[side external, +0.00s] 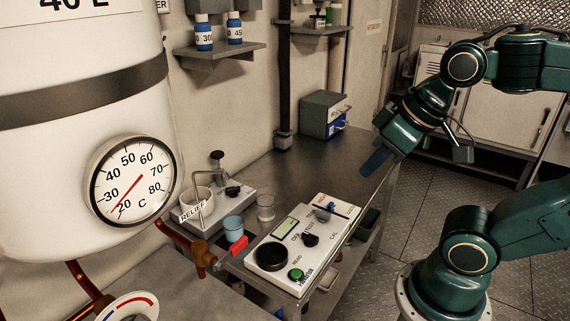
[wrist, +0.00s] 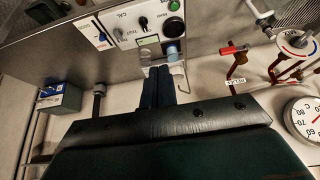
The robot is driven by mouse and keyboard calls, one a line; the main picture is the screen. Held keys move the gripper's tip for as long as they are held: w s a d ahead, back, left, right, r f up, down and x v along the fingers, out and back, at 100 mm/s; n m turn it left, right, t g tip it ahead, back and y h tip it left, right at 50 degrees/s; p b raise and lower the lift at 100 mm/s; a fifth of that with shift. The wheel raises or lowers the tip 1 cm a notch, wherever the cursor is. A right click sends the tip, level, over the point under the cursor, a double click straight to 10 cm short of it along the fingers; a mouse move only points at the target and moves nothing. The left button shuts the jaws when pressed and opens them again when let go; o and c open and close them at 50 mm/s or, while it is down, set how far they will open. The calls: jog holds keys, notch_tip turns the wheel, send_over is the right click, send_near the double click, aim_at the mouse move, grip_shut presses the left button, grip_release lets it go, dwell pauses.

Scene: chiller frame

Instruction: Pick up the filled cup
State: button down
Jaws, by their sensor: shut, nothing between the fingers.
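A blue cup (side external: 233,228) stands on the metal bench beside the white control box. A clear cup (side external: 266,207) stands just behind it to the right. I cannot tell from here which of them holds anything. My gripper (side external: 376,162) is shut and empty, high above the bench's right edge, well apart from both cups. In the wrist view my dark fingers (wrist: 158,88) lie together, and a bluish cup-like shape (wrist: 172,52) shows just beyond their tips.
The white control box (side external: 300,243) has a green button and knobs. A valve with a red handle (side external: 237,246) sits close to the blue cup. A white dispenser base (side external: 215,204) stands behind the cups. A grey-blue box (side external: 325,115) stands at the back. The bench's middle is clear.

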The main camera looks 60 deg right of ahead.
dwell(0.3)
jog(key=c, duration=0.5)
grip_release()
jog(key=w+f+n+g+y, duration=0.1)
jog(key=w+f+n+y, duration=0.25)
jog(key=w, duration=0.65)
jog(key=w+f+n+g+y, duration=0.1)
jog(key=w+f+n+y, duration=0.3)
jog(key=w, duration=0.6)
jog(key=w+d+f+n+y, duration=0.1)
jog(key=w+d+f+n, duration=0.1)
jog(key=d+f, duration=0.1)
jog(key=w+d+f+n+t+y, duration=0.1)
jog(key=w+d+f+n+y, duration=0.1)
jog(key=f, duration=0.3)
jog(key=w+d+f+n+y, duration=0.2)
jog(key=w+d+f, duration=0.2)
jog(key=shift+d+f, duration=0.1)
jog(key=shift+f, duration=0.3)
